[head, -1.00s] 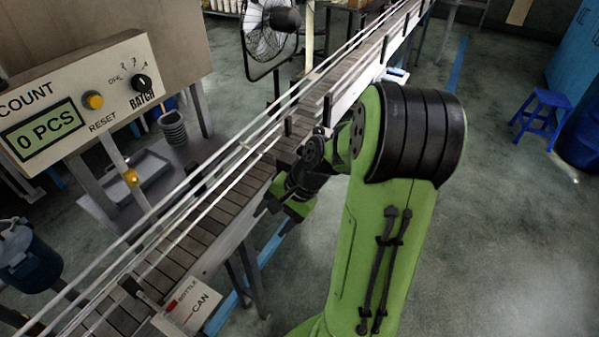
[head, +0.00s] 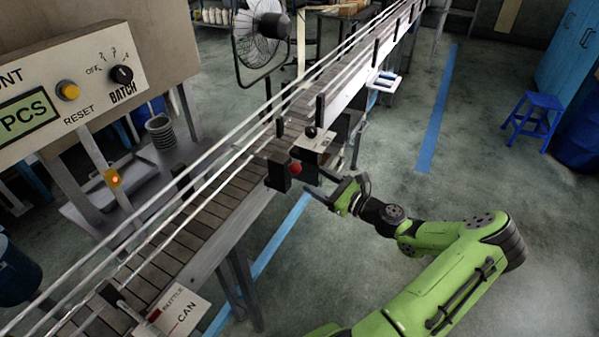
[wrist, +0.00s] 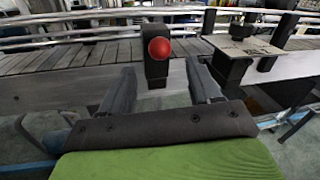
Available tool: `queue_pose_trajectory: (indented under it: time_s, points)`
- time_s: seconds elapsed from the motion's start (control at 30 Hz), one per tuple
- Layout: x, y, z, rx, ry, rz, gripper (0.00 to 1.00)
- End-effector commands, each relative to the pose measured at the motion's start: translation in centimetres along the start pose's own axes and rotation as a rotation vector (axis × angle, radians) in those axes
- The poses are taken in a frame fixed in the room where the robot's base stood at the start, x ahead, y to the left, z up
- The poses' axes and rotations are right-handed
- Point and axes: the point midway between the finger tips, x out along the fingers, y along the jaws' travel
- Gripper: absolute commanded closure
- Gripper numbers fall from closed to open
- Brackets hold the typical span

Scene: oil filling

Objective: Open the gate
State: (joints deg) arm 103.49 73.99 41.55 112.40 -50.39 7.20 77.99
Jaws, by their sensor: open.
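A black block with a round red knob (head: 295,168) is at the near side of the conveyor. It also shows in the wrist view as an upright black block with the red knob (wrist: 159,48), centred beyond my fingers. I cannot tell for certain which part is the gate. Beside the block, to its right, is a small labelled plate (wrist: 250,48) with a black knob on top; the head view also shows this plate (head: 316,142). My gripper (head: 322,188) is open and empty, just in front of the conveyor side, its fingers pointing at the red knob, apart from it.
The conveyor (head: 210,215) runs diagonally, with metal rails along it. A counter panel (head: 70,90) stands on its far side and a BOTTLE/CAN sign (head: 180,310) at its near end. A fan (head: 262,35) stands behind. Open floor and a blue stool (head: 537,115) lie to the right.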

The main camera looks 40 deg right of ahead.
Motion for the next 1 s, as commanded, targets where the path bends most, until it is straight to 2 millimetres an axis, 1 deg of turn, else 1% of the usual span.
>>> queue_pose_trajectory:
  time_s: [0.03, 0.1, 0.2, 0.3, 0.43, 0.63, 0.67, 1.0]
  points:
    - [1.4, 0.1, -0.1, -0.002, -0.001, 0.004, 0.38]
    - [3.1, 0.1, -0.1, -0.003, -0.001, 0.004, 0.38]
    - [5.2, 0.1, -0.1, -0.002, -0.001, 0.003, 0.38]
    - [6.5, 0.1, -0.1, -0.002, 0.002, 0.002, 0.38]
    - [7.3, 0.0, -0.1, -0.002, 0.001, 0.000, 0.38]
    - [7.3, 0.0, -0.1, -0.002, 0.002, 0.000, 0.38]
    - [7.3, 0.0, -0.1, -0.002, 0.002, 0.000, 0.41]
    - [7.2, 0.0, -0.1, -0.002, 0.002, 0.001, 0.93]
